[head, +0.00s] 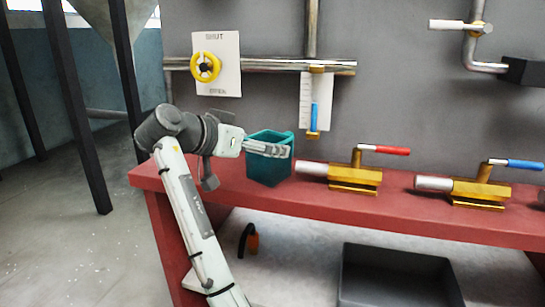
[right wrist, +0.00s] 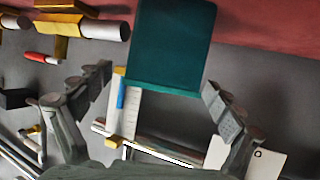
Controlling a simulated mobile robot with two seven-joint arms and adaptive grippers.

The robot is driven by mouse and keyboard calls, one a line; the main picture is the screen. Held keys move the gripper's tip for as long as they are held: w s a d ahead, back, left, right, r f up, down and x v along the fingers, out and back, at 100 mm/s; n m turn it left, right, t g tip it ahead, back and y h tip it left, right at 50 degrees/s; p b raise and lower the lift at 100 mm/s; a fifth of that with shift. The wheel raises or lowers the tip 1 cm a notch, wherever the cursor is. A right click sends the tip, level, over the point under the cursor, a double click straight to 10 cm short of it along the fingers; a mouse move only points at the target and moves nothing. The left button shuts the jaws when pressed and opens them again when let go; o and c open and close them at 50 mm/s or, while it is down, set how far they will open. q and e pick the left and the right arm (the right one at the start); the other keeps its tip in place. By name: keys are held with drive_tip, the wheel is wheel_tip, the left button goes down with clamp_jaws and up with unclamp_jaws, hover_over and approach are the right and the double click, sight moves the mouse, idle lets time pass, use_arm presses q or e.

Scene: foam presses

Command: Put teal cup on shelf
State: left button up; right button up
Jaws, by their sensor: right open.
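The teal cup (head: 268,170) stands upright on the red bench (head: 310,201) near its left end. My right gripper (head: 267,150) reaches across the cup's upper part in the head view. In the right wrist view the cup (right wrist: 170,45) appears upside down, between the spread fingers of my right gripper (right wrist: 157,85). These fingers are open, with visible gaps to the cup's sides. A light grey lower shelf (head: 300,247) lies beneath the bench top. My left gripper is not in view.
Brass valves with a red handle (head: 385,150) and a blue handle (head: 516,164) sit right of the cup. A dark bin (head: 395,256) and a small orange-and-black object (head: 251,240) are below. Pipes and a yellow wheel (head: 206,67) are on the wall behind.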

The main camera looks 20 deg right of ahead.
drive_tip(key=x, duration=0.5)
drive_tip(key=shift+w+a, duration=0.1)
drive_tip(key=shift+w, duration=0.05)
drive_tip(key=c, duration=1.4)
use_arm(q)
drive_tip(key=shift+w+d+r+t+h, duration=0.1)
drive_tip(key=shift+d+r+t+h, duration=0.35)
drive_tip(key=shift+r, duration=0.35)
use_arm(e)
drive_tip(key=shift+r, duration=0.1)
